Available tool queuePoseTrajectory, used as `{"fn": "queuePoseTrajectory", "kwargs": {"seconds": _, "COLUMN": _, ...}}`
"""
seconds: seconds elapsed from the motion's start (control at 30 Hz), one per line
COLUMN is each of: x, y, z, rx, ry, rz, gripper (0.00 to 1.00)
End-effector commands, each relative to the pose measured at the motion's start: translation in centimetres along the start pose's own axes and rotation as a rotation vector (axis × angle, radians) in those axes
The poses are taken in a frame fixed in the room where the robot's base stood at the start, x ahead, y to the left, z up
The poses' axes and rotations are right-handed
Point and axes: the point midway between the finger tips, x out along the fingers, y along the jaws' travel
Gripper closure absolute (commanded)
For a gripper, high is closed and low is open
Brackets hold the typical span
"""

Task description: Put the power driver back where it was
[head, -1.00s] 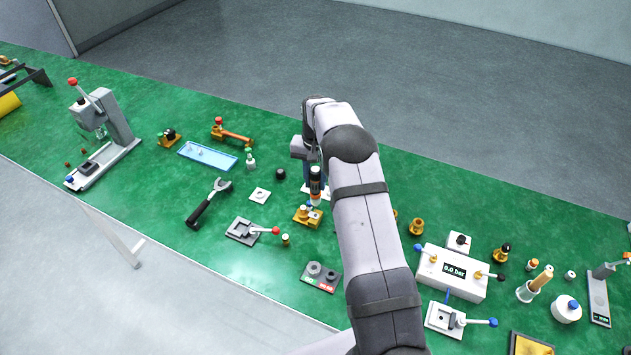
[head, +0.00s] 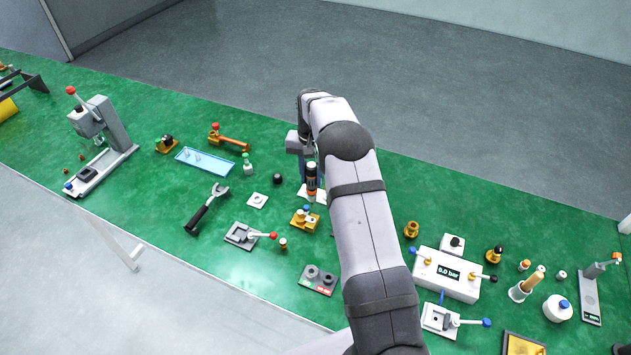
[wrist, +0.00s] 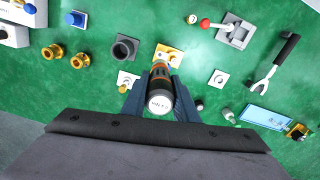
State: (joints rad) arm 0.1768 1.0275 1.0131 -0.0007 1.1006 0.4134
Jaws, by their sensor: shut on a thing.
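The power driver (head: 312,182) is a black cylinder with an orange band. My gripper (wrist: 158,100) is shut on it, and it hangs upright in the head view. In the wrist view I see its round, labelled end cap (wrist: 160,103) from above. The gold block also shows beyond the driver in the wrist view (wrist: 172,56). A dark square block with a round socket (wrist: 124,48) stands left of it; my arm mostly hides that block in the head view.
A white plate (head: 318,195) lies under my gripper. A lever fixture (head: 241,236), a wrench-like tool (head: 207,209) and a blue tray (head: 205,161) lie to the left. A white gauge box (head: 447,274) stands to the right.

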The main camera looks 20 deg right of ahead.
Motion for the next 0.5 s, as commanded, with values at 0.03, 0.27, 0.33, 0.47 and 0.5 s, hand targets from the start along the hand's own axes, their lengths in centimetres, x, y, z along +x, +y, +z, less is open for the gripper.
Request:
{"fn": "queuePoseTrajectory", "kwargs": {"seconds": 0.03, "x": 0.1, "y": 0.1, "z": -0.1, "rx": 0.002, "ry": 0.002, "rz": -0.001, "gripper": 1.0}}
{"fn": "queuePoseTrajectory", "kwargs": {"seconds": 0.27, "x": 1.3, "y": 1.6, "z": -1.3, "rx": 0.036, "ry": 0.005, "rz": -0.002, "gripper": 1.0}}
{"fn": "queuePoseTrajectory", "kwargs": {"seconds": 0.33, "x": 1.3, "y": 2.5, "z": -2.1, "rx": 0.055, "ry": 0.005, "rz": -0.002, "gripper": 1.0}}
{"fn": "queuePoseTrajectory", "kwargs": {"seconds": 0.47, "x": 0.7, "y": 4.2, "z": -3.5, "rx": 0.09, "ry": 0.006, "rz": -0.002, "gripper": 1.0}}
{"fn": "queuePoseTrajectory", "kwargs": {"seconds": 0.5, "x": 0.5, "y": 4.7, "z": -3.8, "rx": 0.1, "ry": 0.006, "rz": -0.003, "gripper": 1.0}}
